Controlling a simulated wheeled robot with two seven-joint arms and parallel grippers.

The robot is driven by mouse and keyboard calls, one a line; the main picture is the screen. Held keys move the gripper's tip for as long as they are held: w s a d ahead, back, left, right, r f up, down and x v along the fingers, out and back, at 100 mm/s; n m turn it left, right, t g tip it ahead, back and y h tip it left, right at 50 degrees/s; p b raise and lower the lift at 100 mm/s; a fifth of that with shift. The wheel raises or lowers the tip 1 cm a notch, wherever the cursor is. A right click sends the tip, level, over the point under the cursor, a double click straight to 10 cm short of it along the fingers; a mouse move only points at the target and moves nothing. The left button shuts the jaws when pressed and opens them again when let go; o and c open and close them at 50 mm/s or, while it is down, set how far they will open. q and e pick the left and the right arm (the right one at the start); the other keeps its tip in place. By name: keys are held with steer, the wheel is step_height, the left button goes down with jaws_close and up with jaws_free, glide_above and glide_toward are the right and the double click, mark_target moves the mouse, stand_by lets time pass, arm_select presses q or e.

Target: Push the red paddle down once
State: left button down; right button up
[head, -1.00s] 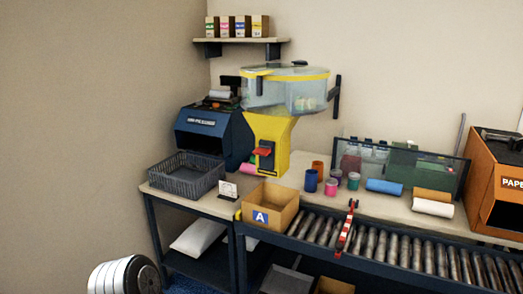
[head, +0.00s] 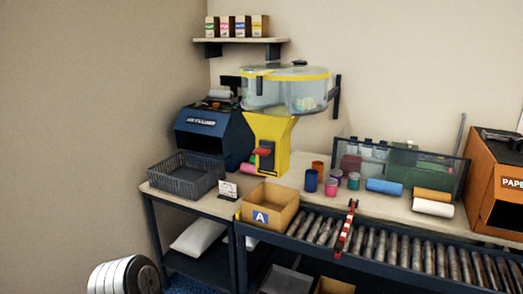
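The red paddle (head: 262,152) sticks out from a dark plate on the front of the yellow dispenser stand (head: 279,155). A clear hopper drum (head: 275,96) with a yellow rim sits on top, with some pale and greenish contents at its right side. An open cardboard box (head: 287,203) marked A stands in front of the dispenser, at the left end of the roller conveyor. Its inside looks empty from here. Neither of my grippers is in view, and nothing touches the paddle.
A grey basket (head: 187,175) and a small white card (head: 228,190) are left of the box. Several coloured tubs and rolls (head: 384,187) lie on the bench to the right. A red-and-white striped bar (head: 345,232) crosses the roller conveyor (head: 400,249). An orange machine (head: 497,190) stands far right.

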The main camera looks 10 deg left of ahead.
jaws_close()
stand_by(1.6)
